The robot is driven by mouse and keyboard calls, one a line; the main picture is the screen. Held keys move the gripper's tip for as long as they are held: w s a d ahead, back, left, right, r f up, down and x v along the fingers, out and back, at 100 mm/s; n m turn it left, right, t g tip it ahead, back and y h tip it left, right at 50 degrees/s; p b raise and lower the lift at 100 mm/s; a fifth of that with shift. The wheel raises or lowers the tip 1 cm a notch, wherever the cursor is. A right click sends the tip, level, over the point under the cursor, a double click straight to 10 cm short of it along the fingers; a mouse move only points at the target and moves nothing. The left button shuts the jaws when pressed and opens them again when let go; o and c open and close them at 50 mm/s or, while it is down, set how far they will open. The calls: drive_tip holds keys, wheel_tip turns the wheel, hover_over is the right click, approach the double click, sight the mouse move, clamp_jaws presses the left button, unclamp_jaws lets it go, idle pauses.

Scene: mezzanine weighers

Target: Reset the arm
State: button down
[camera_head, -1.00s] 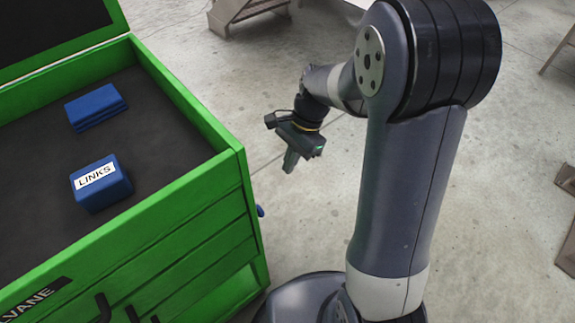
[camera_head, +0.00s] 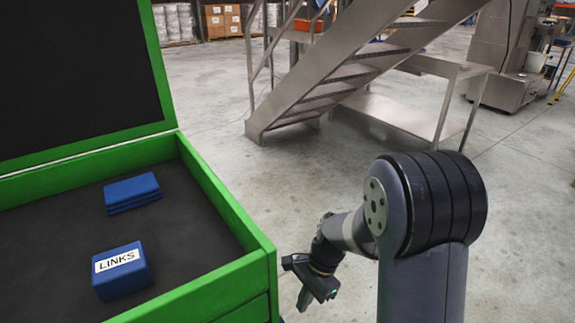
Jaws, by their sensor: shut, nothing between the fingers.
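My arm stands at the right of the head view, folded at its big dark joint. My gripper (camera_head: 305,302) hangs at the end of it, pointing down, over the floor just right of the green chest. It is shut and empty. It looks clear of the chest's right wall, with a small gap between them in the picture.
The green chest (camera_head: 222,203) is open at the left, its lid raised. Inside lie a blue box labelled LINKS (camera_head: 122,281) and a second blue block (camera_head: 133,190). Metal stairs (camera_head: 330,78) and a low steel table (camera_head: 400,115) stand behind. The floor (camera_head: 220,90) between is clear.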

drive_tip(key=shift+w+d+r+p, duration=0.45)
drive_tip(key=shift+d+r, duration=0.1)
drive_tip(key=shift+d, duration=0.15)
drive_tip(key=shift+w+d+r+p, duration=0.4)
drive_tip(key=shift+w+d+r, duration=0.1)
drive_tip(key=shift+d, duration=0.2)
drive_tip(key=shift+f, duration=0.1)
